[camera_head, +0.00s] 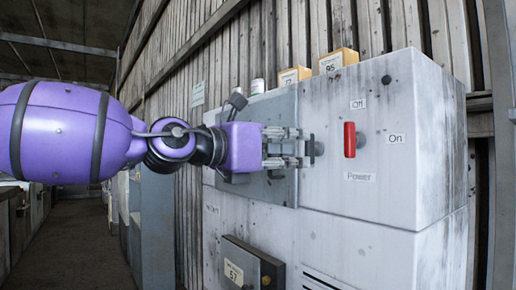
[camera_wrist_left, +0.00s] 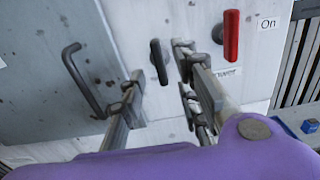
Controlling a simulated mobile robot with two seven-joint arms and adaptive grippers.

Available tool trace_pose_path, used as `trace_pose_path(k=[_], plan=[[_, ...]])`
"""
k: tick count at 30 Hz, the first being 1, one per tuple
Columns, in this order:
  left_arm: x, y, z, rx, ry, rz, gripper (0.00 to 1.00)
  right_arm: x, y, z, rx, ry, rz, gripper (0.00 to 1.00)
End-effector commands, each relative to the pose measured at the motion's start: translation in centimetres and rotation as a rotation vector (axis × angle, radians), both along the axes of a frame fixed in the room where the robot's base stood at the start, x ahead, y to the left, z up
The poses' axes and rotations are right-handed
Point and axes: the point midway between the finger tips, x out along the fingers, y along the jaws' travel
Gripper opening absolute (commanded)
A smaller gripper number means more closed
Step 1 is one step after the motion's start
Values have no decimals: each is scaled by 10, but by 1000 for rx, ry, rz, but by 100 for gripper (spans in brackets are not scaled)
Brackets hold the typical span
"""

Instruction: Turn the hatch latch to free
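The hatch latch (camera_wrist_left: 158,62) is a short black handle on the pale housing, just right of the hatch edge. It looks roughly upright in the left wrist view. In the head view only part of the latch (camera_head: 317,148) shows beyond my fingertips. The grey hatch (camera_head: 284,106) is closed or nearly so; its black bar handle (camera_wrist_left: 83,80) shows at the left in the wrist view. My left gripper (camera_head: 292,148) is open, pointing at the latch. In the wrist view its fingers (camera_wrist_left: 161,80) are on either side of the latch; contact cannot be told. My right gripper is not in view.
A red power switch (camera_head: 349,140) stands close right of the latch, between the Off and On labels. A small dark box (camera_head: 250,265) is on the housing below. Yellow boxes (camera_head: 338,60) sit on top. An aisle is at the left.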

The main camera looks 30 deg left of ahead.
Motion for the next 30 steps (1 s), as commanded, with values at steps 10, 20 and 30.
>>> trace_pose_path(k=[10,20,30], plan=[[-39,13,3,1,-5,0,30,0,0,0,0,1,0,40],[-71,25,2,3,-4,0,30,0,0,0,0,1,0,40],[-80,29,0,2,-2,0,30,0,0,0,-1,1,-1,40]])
